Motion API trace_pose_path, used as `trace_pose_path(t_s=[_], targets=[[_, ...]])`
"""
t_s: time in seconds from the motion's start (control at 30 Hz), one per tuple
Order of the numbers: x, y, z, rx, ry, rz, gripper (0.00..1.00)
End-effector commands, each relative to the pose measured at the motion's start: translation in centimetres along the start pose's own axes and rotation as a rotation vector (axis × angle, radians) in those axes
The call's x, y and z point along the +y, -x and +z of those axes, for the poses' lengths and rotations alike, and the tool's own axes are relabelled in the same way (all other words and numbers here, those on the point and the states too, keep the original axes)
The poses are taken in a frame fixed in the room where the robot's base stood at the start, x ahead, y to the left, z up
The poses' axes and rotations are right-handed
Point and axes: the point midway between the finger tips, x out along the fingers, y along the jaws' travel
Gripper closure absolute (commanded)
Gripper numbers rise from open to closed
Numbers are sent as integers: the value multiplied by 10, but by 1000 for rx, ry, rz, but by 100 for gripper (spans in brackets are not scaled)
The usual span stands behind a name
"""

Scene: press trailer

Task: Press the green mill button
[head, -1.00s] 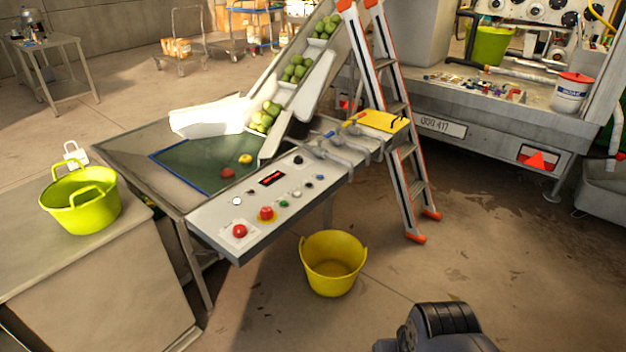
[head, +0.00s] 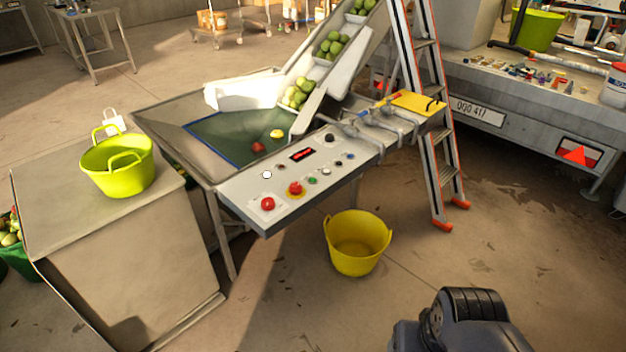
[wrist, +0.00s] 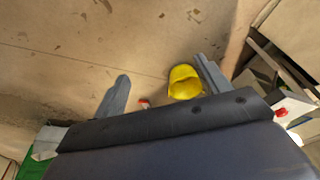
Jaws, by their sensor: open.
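The green button (head: 312,181) sits on the grey control panel (head: 240,192) at the front of the machine, in the head view. It is small and lies just right of a red mushroom button (head: 295,188) on a yellow base. Another red button (head: 267,204) is at the panel's left end. In the wrist view my gripper (wrist: 160,88) is open, its two fingers wide apart with nothing between them close up. My arm shows at the bottom right of the head view, well apart from the panel.
A yellow bucket (head: 357,243) stands on the floor below the panel and shows in the wrist view (wrist: 185,82). A stepladder (head: 431,130) stands right of the panel. A lime tub (head: 118,168) sits on a cabinet at left.

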Motion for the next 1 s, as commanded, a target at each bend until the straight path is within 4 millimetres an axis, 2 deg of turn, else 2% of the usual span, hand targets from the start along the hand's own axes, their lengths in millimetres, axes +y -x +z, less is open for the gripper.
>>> trace_pose_path(t_s=[0.07, 0.83, 1.0], targets=[[0, 0, 0, 0, 0, 0, 35], [0, 0, 0, 0, 0, 0, 98], [0, 0, 0, 0, 0, 0, 100]])
